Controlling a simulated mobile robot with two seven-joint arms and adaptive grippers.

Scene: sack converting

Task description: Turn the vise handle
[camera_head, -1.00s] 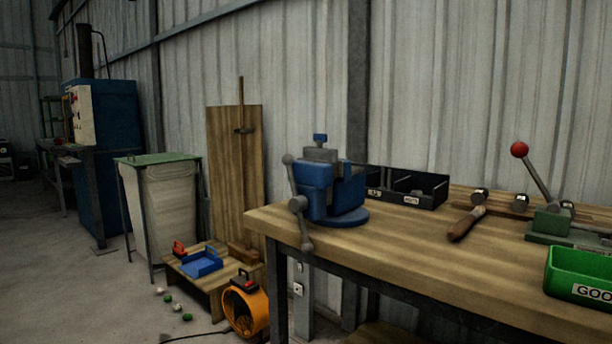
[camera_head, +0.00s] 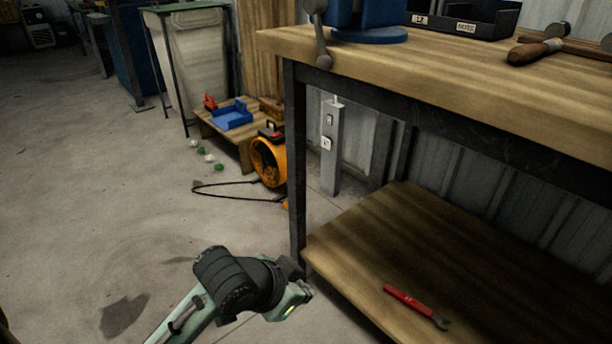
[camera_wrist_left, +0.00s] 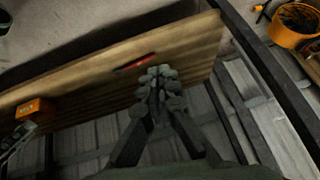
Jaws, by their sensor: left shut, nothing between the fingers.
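The blue vise (camera_head: 368,20) stands on the near left corner of the workbench, cut off by the top edge of the head view. Its grey handle (camera_head: 321,42) hangs down past the bench edge, with the lower ball end showing. My left gripper (camera_head: 303,290) is low in front of the bench, well below the handle and apart from it. In the left wrist view its fingers (camera_wrist_left: 158,88) are closed together and empty, above the lower shelf. The vise does not show in the wrist view. My right gripper is out of view.
The wooden workbench top (camera_head: 480,85) has a dark metal leg (camera_head: 297,170). A red wrench (camera_head: 414,305) lies on the lower shelf (camera_head: 375,225). An orange fan (camera_head: 268,162) with a black cable stands on the floor behind. The concrete floor left of the bench is largely open.

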